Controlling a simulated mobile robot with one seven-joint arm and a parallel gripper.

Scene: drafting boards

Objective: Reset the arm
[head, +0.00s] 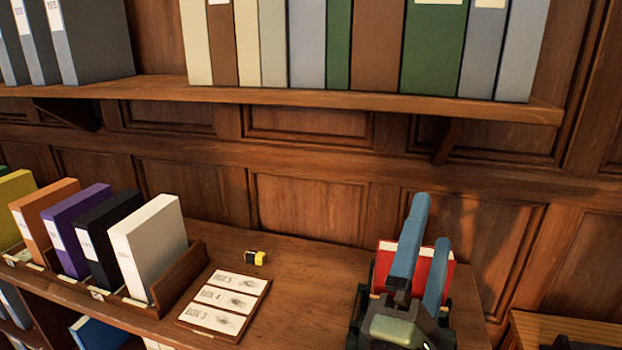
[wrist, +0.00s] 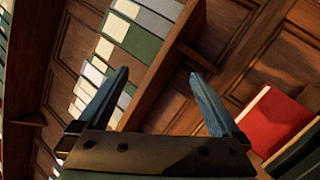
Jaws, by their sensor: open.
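My gripper (head: 422,232) is at the right of the head view, its two blue fingers raised and spread apart with nothing between them. In the wrist view my gripper (wrist: 160,97) is open and empty, facing the panelled wall and the upper shelf. A red binder (head: 440,268) stands behind my gripper in the head view, partly hidden by the fingers. The red binder (wrist: 272,122) shows at the right of the wrist view, apart from the right finger.
An upper shelf (head: 300,96) holds several binders. On the desk (head: 290,290), a wooden rack (head: 185,277) holds several coloured binders at left. A label board (head: 222,330) and a small yellow-black object (head: 256,257) lie beside it. The desk's middle is clear.

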